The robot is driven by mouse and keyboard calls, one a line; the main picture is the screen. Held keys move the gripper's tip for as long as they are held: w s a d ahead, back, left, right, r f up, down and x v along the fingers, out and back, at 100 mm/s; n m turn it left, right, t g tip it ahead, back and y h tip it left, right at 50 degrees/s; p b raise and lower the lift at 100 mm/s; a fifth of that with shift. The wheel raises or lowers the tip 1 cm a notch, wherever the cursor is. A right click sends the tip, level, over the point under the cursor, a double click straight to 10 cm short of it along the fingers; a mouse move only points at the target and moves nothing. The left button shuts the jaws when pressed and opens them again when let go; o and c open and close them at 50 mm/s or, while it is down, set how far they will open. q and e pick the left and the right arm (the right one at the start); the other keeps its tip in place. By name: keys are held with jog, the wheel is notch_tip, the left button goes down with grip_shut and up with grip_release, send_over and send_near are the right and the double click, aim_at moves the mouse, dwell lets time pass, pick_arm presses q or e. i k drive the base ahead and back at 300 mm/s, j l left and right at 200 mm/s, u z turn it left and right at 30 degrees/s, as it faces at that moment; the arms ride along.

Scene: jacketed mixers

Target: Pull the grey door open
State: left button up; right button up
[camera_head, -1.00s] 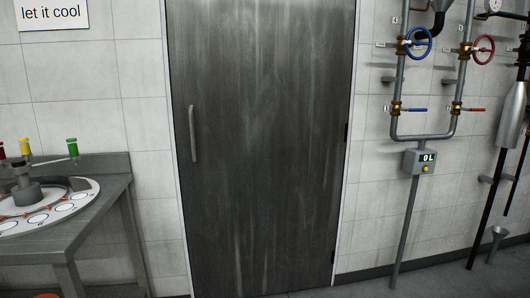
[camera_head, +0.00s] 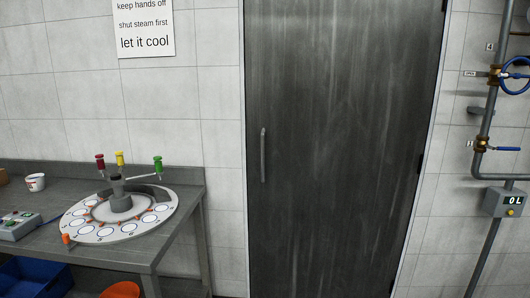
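The grey door (camera_head: 340,150) stands in the tiled wall, right of the picture's middle. It looks shut in its pale frame. Its upright bar handle (camera_head: 263,155) is on the door's left side, and hinges show along its right edge. Neither of my grippers is in the picture, and nothing is seen touching the handle. The bottom of the door is cut off by the picture's lower edge.
A grey bench (camera_head: 150,250) at left bears a round numbered dial (camera_head: 125,232), a cup (camera_head: 35,182) and a control box (camera_head: 17,226). A blue bin (camera_head: 35,278) and orange object (camera_head: 120,290) are below. Pipes with a blue handwheel (camera_head: 515,76) are at right.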

aim_at(340, 94)
jog(key=i+j+z, duration=0.2)
jog(key=i, duration=1.05)
jog(key=l, duration=0.15)
